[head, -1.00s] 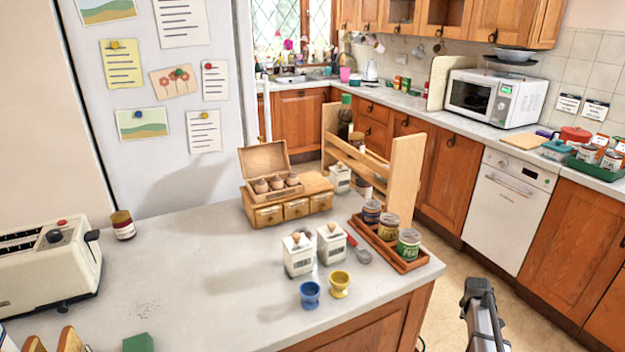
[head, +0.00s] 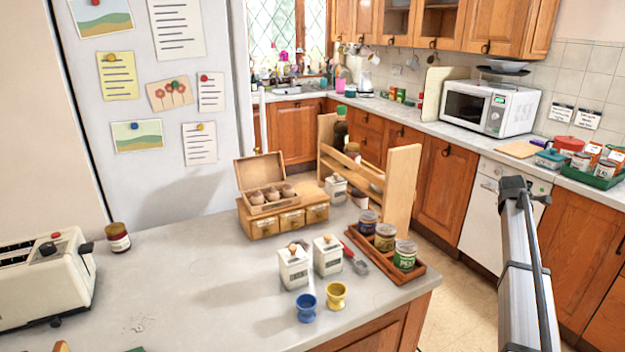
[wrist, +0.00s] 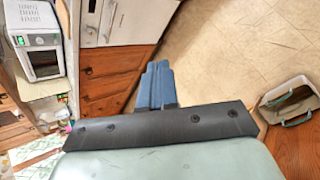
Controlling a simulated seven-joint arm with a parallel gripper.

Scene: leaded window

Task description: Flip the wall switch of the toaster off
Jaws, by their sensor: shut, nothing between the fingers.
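The cream toaster (head: 40,285) stands on the near counter at the left edge of the head view. My arm rises at the right of the head view, in front of the dishwasher. My gripper (wrist: 157,87) shows in the wrist view as blue-grey fingers closed together and empty, above the floor and cabinet fronts. It touches nothing that I can see.
A white microwave (head: 490,108) stands on the far counter. A green tray (head: 600,180) of jars and cans lies below the cards, near a cutting board (head: 517,149). The white dishwasher (head: 480,215) is beneath. The near counter (head: 180,290) holds canisters, cups and a spice rack.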

